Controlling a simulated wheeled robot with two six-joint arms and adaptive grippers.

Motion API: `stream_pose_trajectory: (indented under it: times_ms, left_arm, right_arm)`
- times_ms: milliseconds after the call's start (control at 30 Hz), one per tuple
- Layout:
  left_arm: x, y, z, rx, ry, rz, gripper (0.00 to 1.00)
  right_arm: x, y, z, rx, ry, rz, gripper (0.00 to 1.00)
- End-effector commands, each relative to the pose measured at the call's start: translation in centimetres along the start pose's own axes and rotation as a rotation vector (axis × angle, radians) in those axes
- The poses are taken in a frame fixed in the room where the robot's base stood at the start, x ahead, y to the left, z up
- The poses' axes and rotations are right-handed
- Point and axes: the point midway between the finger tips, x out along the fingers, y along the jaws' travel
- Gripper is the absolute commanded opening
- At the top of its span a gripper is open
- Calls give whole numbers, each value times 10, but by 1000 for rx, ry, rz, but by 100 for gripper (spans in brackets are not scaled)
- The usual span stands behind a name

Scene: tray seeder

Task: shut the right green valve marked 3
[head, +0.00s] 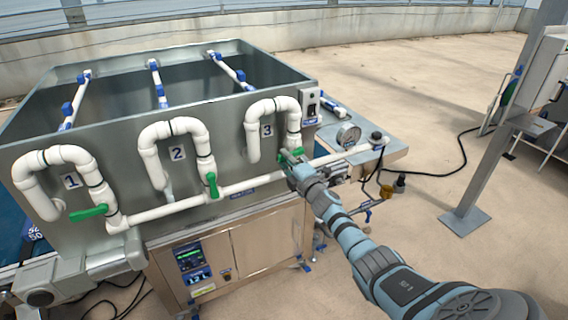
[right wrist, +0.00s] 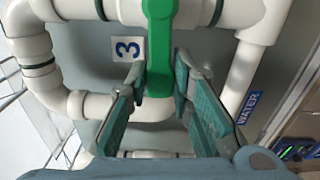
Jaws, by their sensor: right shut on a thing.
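The green valve handle (head: 291,154) by the label 3 (head: 267,130) sits low on the white pipe loop (head: 273,104), at the right end of the grey tank. My right gripper (head: 291,160) reaches it from the lower right and hides part of it. In the right wrist view the green handle (right wrist: 160,45) runs upright in the picture between my two fingers (right wrist: 158,88), which are shut on it. The label 3 (right wrist: 126,48) shows left of the handle there. My left gripper is not in view.
Green valve 2 (head: 212,186) and green valve 1 (head: 89,212) sit further left on the white pipes. A grey post (head: 505,130) stands at right. The floor between is largely clear.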

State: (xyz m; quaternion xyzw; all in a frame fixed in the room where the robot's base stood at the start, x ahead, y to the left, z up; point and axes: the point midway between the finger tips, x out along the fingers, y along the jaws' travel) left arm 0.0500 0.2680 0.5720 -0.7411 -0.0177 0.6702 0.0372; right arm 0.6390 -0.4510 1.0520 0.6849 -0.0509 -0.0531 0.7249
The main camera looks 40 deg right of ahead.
Motion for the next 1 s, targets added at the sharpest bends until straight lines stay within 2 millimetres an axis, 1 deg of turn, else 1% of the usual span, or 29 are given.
stream_pose_trajectory:
  times_ms: [33,300,667,700,767,800,833,1000]
  left_arm:
    - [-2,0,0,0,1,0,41]
    - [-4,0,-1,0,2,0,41]
    - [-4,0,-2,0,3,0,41]
    - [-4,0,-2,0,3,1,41]
    - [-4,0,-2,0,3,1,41]
    - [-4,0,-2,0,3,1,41]
    - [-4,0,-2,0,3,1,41]
    - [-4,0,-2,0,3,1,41]
  right_arm:
    - [0,3,1,19,0,3,0]
    - [-2,5,10,74,-13,3,0]
    - [-3,5,12,79,-18,3,0]
    - [-3,5,12,78,-18,3,24]
    - [-3,5,12,78,-17,2,34]
    - [-3,5,12,77,-17,2,40]
    - [-3,5,12,77,-17,2,41]
    - [-2,4,10,76,-15,2,41]
